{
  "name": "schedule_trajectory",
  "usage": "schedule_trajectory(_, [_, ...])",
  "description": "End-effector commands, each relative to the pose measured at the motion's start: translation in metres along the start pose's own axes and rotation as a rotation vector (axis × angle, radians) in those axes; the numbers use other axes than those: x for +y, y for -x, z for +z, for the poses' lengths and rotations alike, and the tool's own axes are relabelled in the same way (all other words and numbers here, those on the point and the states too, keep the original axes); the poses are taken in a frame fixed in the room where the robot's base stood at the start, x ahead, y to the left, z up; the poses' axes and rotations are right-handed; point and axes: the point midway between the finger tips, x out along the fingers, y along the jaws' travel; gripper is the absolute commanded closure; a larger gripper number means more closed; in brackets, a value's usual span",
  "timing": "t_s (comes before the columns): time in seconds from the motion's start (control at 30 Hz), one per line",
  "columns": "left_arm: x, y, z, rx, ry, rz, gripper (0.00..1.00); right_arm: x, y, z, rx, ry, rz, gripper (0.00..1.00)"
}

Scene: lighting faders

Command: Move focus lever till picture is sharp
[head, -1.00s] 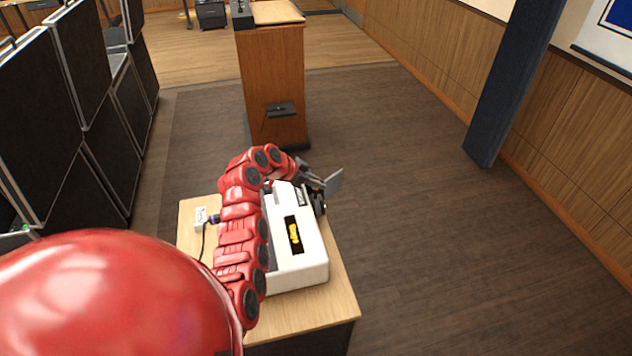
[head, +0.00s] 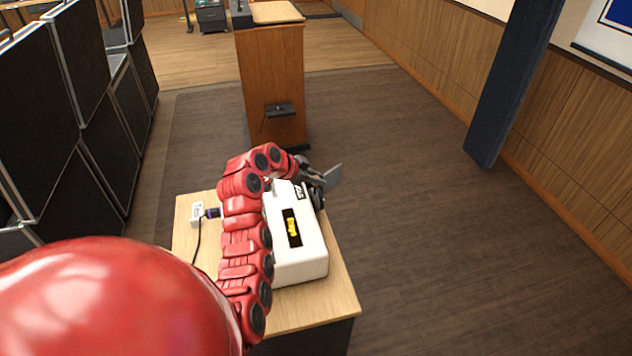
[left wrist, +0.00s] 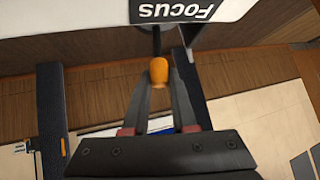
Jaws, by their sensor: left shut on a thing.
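A white projector (head: 304,262) stands on a wooden-topped table and has a dark panel with yellow marks. My left gripper (head: 314,183) is at its far end, partly hidden by my red arm and the projector. In the left wrist view, the focus lever's orange knob (left wrist: 158,72) sits between the gripper's two fingers, which are shut on it. A black label reading "Focus" (left wrist: 175,12) is just above the knob. The projected picture (head: 618,15) shows only as a blue corner at the top right, so its sharpness cannot be told. My right gripper is out of view.
The table top (head: 325,310) also bears a small white box (head: 197,213) with a cable. A wooden lectern (head: 272,85) stands beyond. Stacked dark panels (head: 75,110) line the left, and a dark pillar (head: 510,85) stands at right. The floor between is clear.

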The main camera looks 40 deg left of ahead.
Motion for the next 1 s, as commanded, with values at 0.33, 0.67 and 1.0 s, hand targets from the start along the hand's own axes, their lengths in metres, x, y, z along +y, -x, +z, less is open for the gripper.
schedule_trajectory(0.33, [0.0,0.0,0.0,0.0,0.001,0.001,0.45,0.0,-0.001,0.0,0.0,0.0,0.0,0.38])
schedule_trajectory(0.67, [0.0,0.004,0.0,0.0,0.001,0.001,0.45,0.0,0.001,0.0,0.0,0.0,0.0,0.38])
schedule_trajectory(1.0, [-0.002,0.067,0.003,0.003,0.0,-0.007,0.45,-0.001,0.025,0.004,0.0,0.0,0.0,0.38])
